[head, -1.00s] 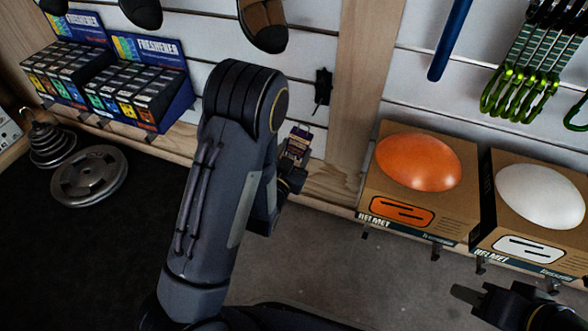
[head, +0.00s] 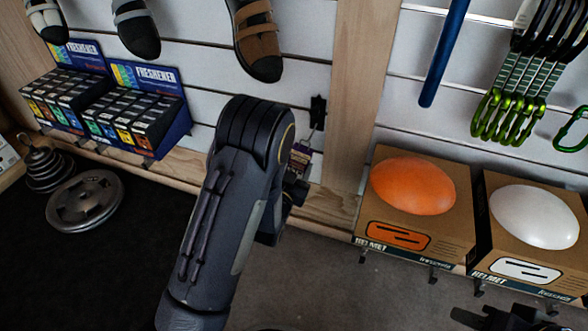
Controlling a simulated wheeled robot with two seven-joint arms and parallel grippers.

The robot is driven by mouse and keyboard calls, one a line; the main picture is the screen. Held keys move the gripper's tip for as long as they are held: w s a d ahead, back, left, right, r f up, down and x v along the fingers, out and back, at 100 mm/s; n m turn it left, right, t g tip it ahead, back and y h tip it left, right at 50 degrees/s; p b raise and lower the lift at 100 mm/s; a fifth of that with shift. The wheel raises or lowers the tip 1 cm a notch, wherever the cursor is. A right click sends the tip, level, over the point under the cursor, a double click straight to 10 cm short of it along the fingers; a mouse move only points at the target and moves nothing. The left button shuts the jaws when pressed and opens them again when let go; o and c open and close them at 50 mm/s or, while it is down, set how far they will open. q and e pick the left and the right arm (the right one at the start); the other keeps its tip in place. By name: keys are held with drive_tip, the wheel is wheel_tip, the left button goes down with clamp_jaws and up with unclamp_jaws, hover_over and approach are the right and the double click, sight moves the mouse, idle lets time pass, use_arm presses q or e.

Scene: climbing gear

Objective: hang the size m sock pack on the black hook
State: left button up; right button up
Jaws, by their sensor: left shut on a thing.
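The black hook (head: 318,112) is a small dark fitting on the white slatted wall, left of the wooden post. A small dark purple pack with a pale label (head: 300,158), the sock pack, shows just below and left of the hook. Its size mark is too small to read. My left gripper (head: 296,190) is at the pack's lower part, shut on it, and is mostly hidden behind my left forearm. Whether the pack's top touches the hook cannot be told. My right gripper (head: 482,318) is at the lower right, cut off by the frame edge, away from the pack.
Helmet boxes with an orange helmet (head: 413,186) and a white helmet (head: 534,217) stand on a shelf at right. Freshener boxes (head: 130,110) stand at left. Sandals (head: 258,40) hang above, green carabiners (head: 507,115) and a blue bar (head: 444,52) at upper right.

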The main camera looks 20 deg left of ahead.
use_arm(q)
drive_tip(key=shift+w+f+p, duration=0.1)
drive_tip(key=shift+w+p, duration=0.3)
drive_tip(key=shift+w, duration=1.4)
drive_tip(key=shift+w+d+f+b, duration=0.1)
drive_tip(key=shift+w+f+b, duration=0.35)
drive_tip(key=shift+w+b, duration=0.25)
drive_tip(key=shift+b, duration=0.35)
drive_tip(key=o, duration=1.1)
